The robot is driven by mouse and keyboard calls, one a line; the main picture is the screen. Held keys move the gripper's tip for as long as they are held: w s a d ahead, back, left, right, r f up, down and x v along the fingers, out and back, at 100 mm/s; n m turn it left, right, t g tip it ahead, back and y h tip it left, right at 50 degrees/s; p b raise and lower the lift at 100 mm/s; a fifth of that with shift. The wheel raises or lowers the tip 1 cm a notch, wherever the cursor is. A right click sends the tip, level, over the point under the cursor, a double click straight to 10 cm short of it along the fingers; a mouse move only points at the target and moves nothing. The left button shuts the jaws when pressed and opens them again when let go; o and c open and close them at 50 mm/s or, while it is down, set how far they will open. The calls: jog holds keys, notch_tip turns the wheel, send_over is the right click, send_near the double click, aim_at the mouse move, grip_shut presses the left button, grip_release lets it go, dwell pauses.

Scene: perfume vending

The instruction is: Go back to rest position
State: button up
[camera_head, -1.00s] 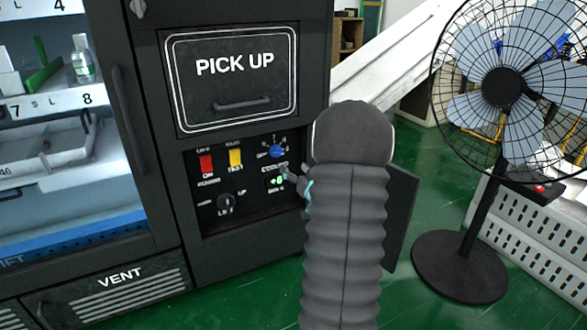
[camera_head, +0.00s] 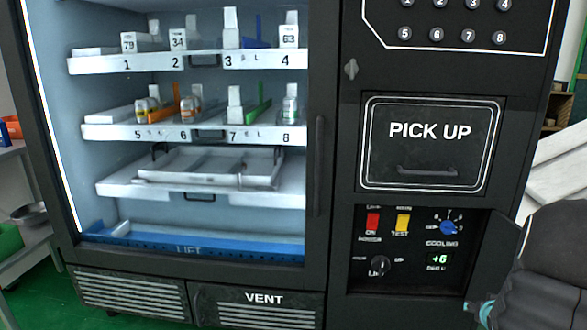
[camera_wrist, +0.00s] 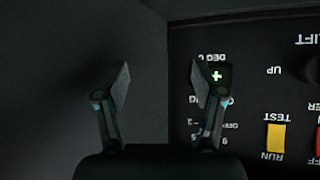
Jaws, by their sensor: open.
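My gripper (camera_wrist: 161,88) is open and empty in the wrist view, with its two fingers apart. Beyond them is the control panel, seen upside down, with its green display (camera_wrist: 214,76) just beside the right fingertip. Whether the finger touches the panel cannot be told. In the head view my arm comes in at the lower right, and only a small part of the gripper (camera_head: 484,311) shows there, at the panel's lower right. The control panel (camera_head: 402,255) holds a red switch (camera_head: 373,224), a yellow switch (camera_head: 402,224), a blue cooling knob (camera_head: 448,228) and a black lift knob (camera_head: 379,266).
The vending machine has a shut pick up door (camera_head: 428,145) and shelves (camera_head: 190,62) of small bottles and boxes behind glass. A dark flap (camera_head: 496,252) stands open at the panel's right, close to my arm. Green floor (camera_head: 40,300) shows at the lower left.

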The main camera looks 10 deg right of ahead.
jog(key=s+a+r+n+g+y+p, duration=0.1)
jog(key=s+a+r, duration=0.6)
jog(key=a, duration=0.7)
jog(key=s+a+r+n+g+y+p, duration=0.1)
jog(key=s+a+r+n+y, duration=0.2)
jog(key=a, duration=1.1)
jog(key=s+a+r+n+g+y+p, duration=0.1)
jog(key=s+a+r+n+y, duration=0.1)
jog(key=s+a+r, duration=0.8)
jog(key=a+r, duration=0.2)
jog(key=a, duration=0.2)
jog(key=shift+s+a+r, duration=0.2)
jog(key=shift+s+a, duration=0.1)
jog(key=shift+a, duration=0.05)
